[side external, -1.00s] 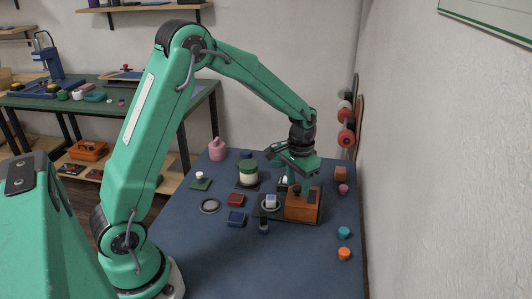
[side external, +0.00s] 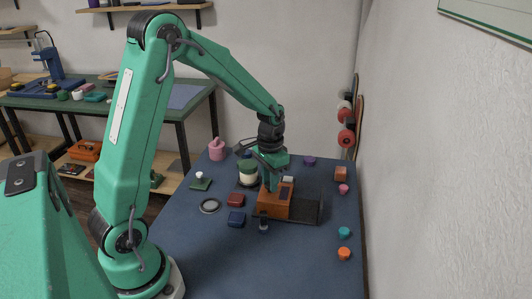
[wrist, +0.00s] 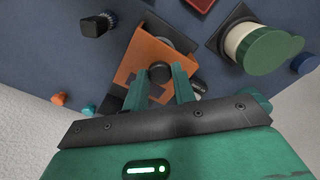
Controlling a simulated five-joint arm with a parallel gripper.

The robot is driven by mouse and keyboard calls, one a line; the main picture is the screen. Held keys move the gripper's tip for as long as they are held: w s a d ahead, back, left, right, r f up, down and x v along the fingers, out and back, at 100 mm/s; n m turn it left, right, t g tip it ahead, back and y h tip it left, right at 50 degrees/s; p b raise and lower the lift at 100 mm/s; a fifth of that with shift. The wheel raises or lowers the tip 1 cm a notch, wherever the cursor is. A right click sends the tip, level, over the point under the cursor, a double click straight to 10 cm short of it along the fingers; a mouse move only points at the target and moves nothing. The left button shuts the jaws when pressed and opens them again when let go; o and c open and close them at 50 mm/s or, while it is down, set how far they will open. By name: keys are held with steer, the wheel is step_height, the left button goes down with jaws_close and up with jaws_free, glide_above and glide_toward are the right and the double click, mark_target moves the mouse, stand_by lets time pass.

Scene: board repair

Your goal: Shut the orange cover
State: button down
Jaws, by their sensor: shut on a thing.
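The orange cover (side external: 271,206) is a box-like sliding lid on a dark base (side external: 306,211). It sits over the left part of the base, and the right part is bare. In the wrist view the cover (wrist: 150,52) has a dark round knob (wrist: 160,72) on top. My gripper (wrist: 158,84) has its fingers on either side of this knob and is shut on it. In the side view my gripper (side external: 271,185) stands over the cover from above. The small white part in a ring seen earlier is now hidden in the side view.
A green-lidded jar (side external: 248,172) stands close behind and left of the cover. A red block (side external: 236,200), a blue block (side external: 237,219) and a dark blue knob (side external: 263,227) lie nearby. Teal (side external: 344,232) and orange (side external: 344,254) pieces lie right. The front table is clear.

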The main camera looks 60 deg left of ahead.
mark_target(263, 191)
steer(key=shift+s+a, duration=0.65)
steer(key=shift+a, duration=0.05)
steer(key=c, duration=1.1)
jaws_free()
steer(key=shift+c, duration=0.2)
step_height(263, 191, up, 8)
